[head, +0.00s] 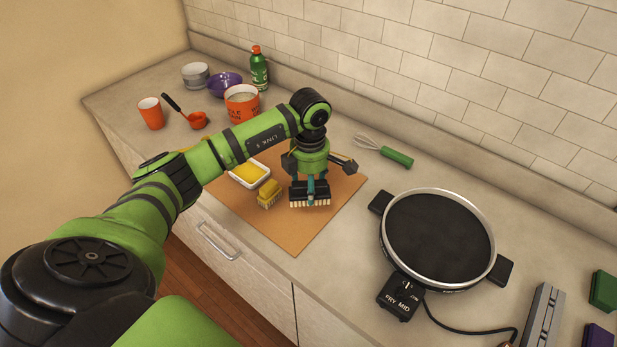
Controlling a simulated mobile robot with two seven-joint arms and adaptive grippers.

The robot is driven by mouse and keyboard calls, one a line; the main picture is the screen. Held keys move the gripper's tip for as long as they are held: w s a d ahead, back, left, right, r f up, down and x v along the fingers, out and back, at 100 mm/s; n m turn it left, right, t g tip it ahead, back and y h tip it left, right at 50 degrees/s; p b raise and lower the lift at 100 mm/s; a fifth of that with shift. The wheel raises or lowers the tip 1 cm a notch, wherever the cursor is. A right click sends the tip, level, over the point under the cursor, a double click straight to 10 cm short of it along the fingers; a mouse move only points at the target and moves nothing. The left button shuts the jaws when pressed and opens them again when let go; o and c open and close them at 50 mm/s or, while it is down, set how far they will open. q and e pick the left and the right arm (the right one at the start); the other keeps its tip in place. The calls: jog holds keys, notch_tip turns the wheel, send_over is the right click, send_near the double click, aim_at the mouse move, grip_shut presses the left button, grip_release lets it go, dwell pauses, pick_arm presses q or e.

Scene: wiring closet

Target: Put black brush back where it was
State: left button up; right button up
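The arm hides part of the board behind. My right gripper is not in view.
The brown board (300,238) also bears a yellow brush (268,194) and a white dish with yellow contents (249,173). A whisk (393,155) and a round electric pan (438,238) are to the right. An orange cup (151,113), ladle (197,120), bowls and green bottle (259,68) stand behind left.

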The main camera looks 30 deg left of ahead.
pick_arm(q)
jog(key=shift+a+f, duration=0.1)
dwell(0.3)
jog(key=shift+b, duration=0.35)
notch_tip(320, 180, down, 8)
jog(key=b, duration=0.6)
jog(key=shift+b, duration=0.4)
jog(key=shift+f+b, duration=0.45)
jog(key=o, duration=1.1)
jog(key=o, duration=0.6)
jog(key=shift+r, duration=0.1)
